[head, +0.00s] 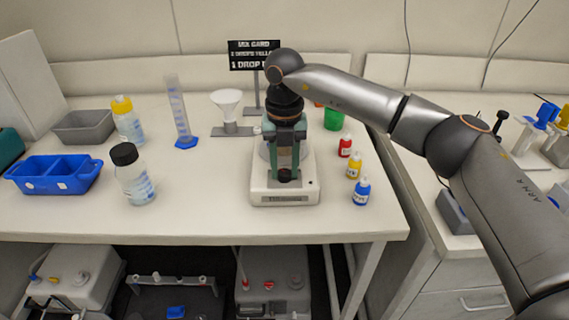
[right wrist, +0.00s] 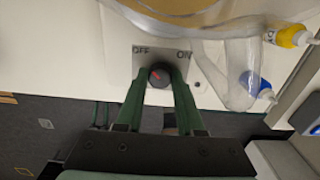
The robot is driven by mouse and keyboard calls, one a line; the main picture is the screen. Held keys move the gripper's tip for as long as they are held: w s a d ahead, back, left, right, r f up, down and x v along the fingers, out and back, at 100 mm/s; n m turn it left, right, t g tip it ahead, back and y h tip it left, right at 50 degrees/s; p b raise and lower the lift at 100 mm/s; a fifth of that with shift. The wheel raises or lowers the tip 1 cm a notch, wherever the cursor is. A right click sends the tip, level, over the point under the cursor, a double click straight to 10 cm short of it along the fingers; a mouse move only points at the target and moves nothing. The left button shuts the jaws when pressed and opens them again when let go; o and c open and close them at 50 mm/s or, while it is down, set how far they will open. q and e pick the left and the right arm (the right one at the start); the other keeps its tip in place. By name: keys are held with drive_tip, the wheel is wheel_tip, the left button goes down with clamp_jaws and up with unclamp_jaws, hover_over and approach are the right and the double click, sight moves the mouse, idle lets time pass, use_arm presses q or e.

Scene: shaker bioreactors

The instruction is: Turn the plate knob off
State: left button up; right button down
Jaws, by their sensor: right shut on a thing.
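The hot plate (head: 262,192) is a white box near the front of the bench, with a black knob (head: 284,175) on its front panel. In the right wrist view the knob (right wrist: 160,76) shows a small red mark, between the printed words OFF on the left and ON on the right. I cannot tell exactly which way the mark points. My right gripper (head: 285,168) comes down from above, its green fingers on both sides of the knob and shut on it. My left gripper is not in view.
A clear glass vessel (right wrist: 238,75) stands on the plate, close to the right finger. Red (head: 345,147), yellow (head: 354,166) and blue (head: 361,191) dropper bottles stand to the right. A black-capped bottle (head: 133,178) and a blue tray (head: 55,180) are at left.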

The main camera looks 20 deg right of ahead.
sight(285, 172)
drive_tip(key=c, duration=0.9)
unclamp_jaws()
drive_tip(key=o, duration=0.3)
drive_tip(key=shift+o, duration=0.4)
wheel_tip(285, 172, up, 13)
drive_tip(key=shift+f, duration=0.15)
drive_tip(key=shift+s+f, duration=0.1)
